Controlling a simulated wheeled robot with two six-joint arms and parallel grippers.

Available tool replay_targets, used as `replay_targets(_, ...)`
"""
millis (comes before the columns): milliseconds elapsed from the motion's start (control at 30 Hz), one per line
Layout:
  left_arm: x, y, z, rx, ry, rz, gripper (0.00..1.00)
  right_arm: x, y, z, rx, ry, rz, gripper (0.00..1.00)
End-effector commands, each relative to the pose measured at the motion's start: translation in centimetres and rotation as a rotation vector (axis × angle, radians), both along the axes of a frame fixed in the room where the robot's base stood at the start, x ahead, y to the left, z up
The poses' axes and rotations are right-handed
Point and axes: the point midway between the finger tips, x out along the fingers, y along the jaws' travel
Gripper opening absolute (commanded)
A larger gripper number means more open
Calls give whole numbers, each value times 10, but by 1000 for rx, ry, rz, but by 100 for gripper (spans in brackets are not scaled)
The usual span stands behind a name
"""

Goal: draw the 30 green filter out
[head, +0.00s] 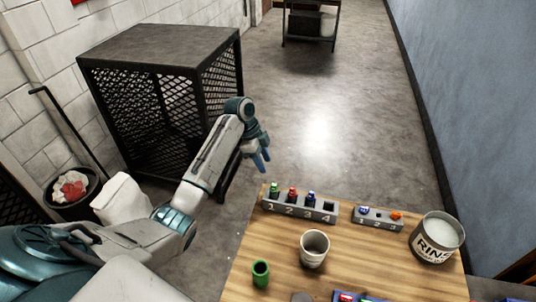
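A green-topped piece (273,190) is in slot 1, with a red one (292,194) and a blue one (310,198) in slots 2 and 3. Slot 4 looks empty. I cannot read "30" on any piece. My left gripper (262,162) hangs beyond the table's back left corner, above floor level and apart from the rack. Its blue fingers look parted and hold nothing visible. My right gripper is not in view.
A smaller rack (378,219), marked 1 to 3, stands right of the first, beside a tin marked RINSE (436,240). A pale cup (314,249) and a green cup (260,273) stand nearer. A blue tray (345,297) is cut off at the bottom. A mesh cage (160,45) stands left.

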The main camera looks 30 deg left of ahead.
Motion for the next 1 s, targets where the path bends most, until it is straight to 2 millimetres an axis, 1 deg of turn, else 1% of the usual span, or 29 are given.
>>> replay_targets(33,0,-1,-3,0,1,0,40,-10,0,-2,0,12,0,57)
replay_targets(200,0,-5,-15,0,1,0,40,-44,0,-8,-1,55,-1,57)
replay_targets(267,1,-7,-21,0,2,-1,40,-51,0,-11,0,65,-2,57)
replay_targets(300,1,-8,-28,0,1,0,40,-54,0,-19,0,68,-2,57)
replay_targets(367,2,-11,-35,0,1,0,40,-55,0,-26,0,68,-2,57)
replay_targets(433,2,-14,-43,0,0,0,40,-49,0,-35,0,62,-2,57)
replay_targets(600,4,-20,-62,0,0,1,40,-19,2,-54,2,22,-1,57)
replay_targets(667,5,-23,-65,0,1,1,40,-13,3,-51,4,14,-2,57)
replay_targets(700,5,-24,-69,-1,2,0,40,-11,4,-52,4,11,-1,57)
replay_targets(767,5,-27,-76,-1,2,0,40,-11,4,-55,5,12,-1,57)
replay_targets(867,6,-30,-85,0,1,1,40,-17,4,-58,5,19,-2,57)
replay_targets(1000,7,-32,-92,0,1,1,40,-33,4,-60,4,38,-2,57)
